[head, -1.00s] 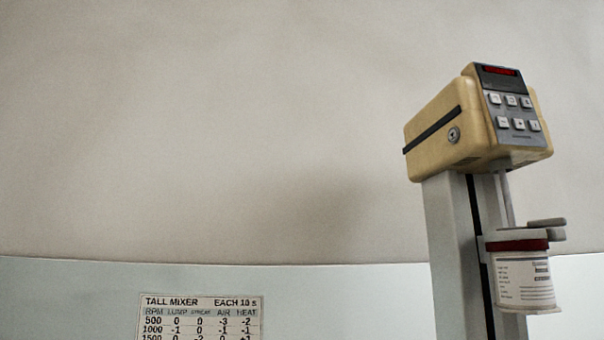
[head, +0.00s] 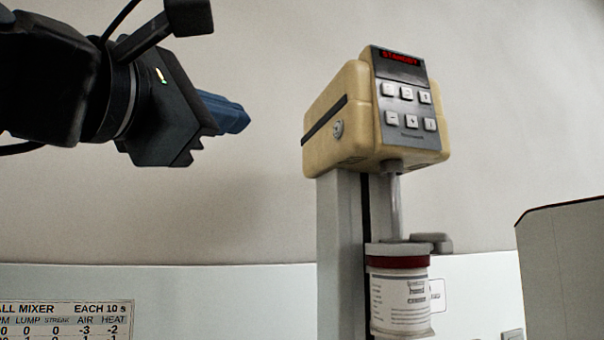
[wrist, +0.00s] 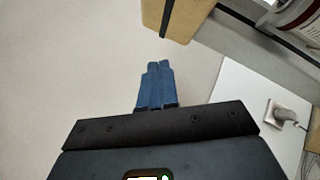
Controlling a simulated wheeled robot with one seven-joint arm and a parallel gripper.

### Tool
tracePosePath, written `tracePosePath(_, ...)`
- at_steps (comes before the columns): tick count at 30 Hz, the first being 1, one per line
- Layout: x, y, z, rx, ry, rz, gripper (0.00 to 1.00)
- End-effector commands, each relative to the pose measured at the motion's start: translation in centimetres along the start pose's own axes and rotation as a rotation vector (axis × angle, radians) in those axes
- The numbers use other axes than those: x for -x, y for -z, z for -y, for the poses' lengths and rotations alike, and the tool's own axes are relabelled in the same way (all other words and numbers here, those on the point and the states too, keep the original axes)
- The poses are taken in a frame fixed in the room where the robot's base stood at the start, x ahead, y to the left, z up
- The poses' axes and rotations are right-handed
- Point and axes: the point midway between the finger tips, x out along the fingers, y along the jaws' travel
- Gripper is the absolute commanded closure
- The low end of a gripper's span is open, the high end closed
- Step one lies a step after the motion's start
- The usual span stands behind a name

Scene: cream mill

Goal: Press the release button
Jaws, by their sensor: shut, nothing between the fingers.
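A tall mixer (head: 338,125) with a yellowed, cream-coloured head stands right of centre in the head view. Its grey keypad (head: 408,108) has two rows of small light buttons under a red display that appears to read STANDBY. The button symbols are too small to read surely, so I cannot tell which is the release button. A white jar (head: 400,300) with a dark red band sits below the head at the column. My gripper (head: 243,120) is shut and empty, its blue fingers left of the mixer head and apart from it. The fingers (wrist: 158,68) also show in the wrist view.
A chart headed MIXER (head: 65,318) is on the wall at lower left. A pale box-like panel (head: 570,265) stands at the right edge. The wrist view shows a plug in a socket (wrist: 280,115). The space between my fingers and the mixer head looks clear.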

Motion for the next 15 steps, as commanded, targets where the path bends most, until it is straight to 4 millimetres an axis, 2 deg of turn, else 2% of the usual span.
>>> tracePosePath(9,-0.1,-0.1,0.0,0.001,-0.001,0.0,1.0)
tracePosePath(15,-1.0,-0.8,0.5,0.0,0.001,0.001,1.0)
